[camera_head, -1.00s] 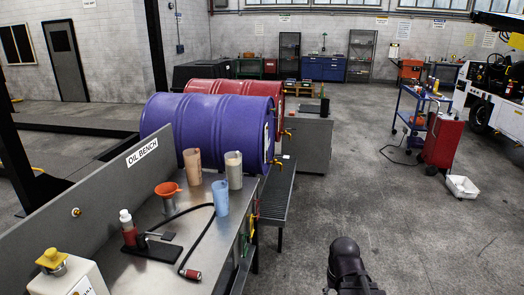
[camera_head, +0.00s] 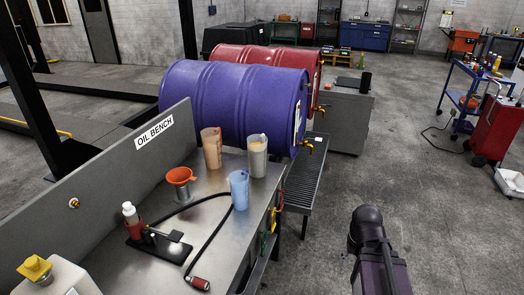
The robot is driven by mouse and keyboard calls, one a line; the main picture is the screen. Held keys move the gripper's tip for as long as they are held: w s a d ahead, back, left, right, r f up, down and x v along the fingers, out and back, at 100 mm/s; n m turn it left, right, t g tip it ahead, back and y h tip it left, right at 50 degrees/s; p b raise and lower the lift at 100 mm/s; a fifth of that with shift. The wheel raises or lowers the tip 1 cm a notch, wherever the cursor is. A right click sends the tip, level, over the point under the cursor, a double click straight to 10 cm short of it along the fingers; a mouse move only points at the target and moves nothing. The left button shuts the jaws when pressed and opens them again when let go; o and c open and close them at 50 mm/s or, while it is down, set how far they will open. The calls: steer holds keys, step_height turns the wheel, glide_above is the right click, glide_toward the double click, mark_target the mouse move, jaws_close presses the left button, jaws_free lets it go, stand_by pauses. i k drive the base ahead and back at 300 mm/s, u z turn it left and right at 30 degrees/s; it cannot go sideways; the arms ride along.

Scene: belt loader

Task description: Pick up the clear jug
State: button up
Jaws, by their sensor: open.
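Three jugs stand upright on the metal oil bench (camera_head: 110,255). The clear jug (camera_head: 257,156) is at the back right, near the purple drum, and looks greyish with a pale filling. A tan jug (camera_head: 210,148) stands to its left. A blue jug (camera_head: 239,190) stands in front of it, nearer the bench's right edge. My gripper is not visible; only a dark part of my arm shows at the lower right, well apart from the jugs.
An orange funnel (camera_head: 180,177), a red-and-white bottle (camera_head: 132,219) and a black hose (camera_head: 206,244) share the bench. The purple drum (camera_head: 230,105) lies behind the jugs, with the red drum (camera_head: 250,57) beyond. Open floor lies right of the bench.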

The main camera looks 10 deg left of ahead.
mark_target(259, 154)
steer(key=u, duration=0.1)
steer(key=i, duration=1.35)
steer(key=u, duration=0.8)
